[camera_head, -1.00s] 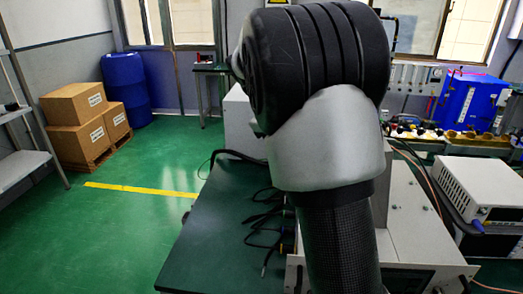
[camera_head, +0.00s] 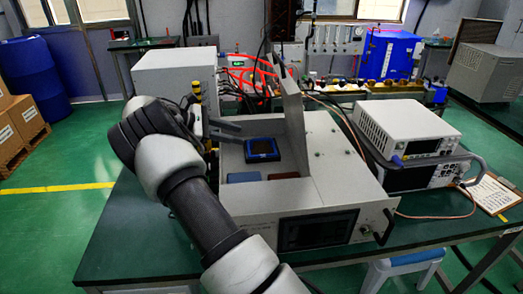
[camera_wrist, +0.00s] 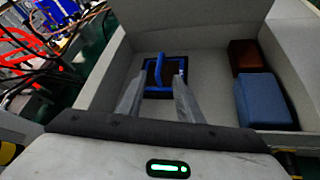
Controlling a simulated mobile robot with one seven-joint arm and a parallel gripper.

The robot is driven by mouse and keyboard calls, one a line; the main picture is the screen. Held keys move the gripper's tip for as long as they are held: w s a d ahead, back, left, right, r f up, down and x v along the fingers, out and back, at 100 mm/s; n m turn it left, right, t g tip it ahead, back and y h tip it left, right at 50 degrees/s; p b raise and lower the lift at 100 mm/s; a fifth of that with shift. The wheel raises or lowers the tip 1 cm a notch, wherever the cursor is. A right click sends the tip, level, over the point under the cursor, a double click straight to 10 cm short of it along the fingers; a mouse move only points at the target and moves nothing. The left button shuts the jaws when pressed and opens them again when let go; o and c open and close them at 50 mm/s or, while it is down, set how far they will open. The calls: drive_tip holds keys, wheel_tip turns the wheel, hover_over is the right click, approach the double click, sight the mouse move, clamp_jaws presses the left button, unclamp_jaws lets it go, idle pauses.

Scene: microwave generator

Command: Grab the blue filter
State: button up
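A square blue-framed piece with a dark middle (camera_head: 262,149) sits inside the open grey instrument. In the wrist view its upright blue handle (camera_wrist: 159,68) shows between my fingertips. A plain blue block (camera_head: 244,177) lies nearer the front; it also shows at right in the wrist view (camera_wrist: 262,101). I cannot tell from looks alone which of the two is the blue filter. My gripper (camera_head: 238,134) reaches in over the instrument's left side. In the wrist view my gripper (camera_wrist: 156,82) is open, fingers either side of the framed piece; contact is not clear.
A red-brown block (camera_head: 285,175) lies beside the blue block. The grey instrument (camera_head: 312,202) has a raised panel (camera_head: 294,120) right of the framed piece. A grey box (camera_head: 174,78) and cables stand behind. White instruments (camera_head: 408,127) stand to the right.

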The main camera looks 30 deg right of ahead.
sight(259, 139)
drive_tip(key=b+x, duration=0.1)
drive_tip(key=x, duration=0.8)
drive_tip(key=shift+d+r, duration=0.15)
drive_tip(key=shift+r, duration=0.05)
clamp_jaws()
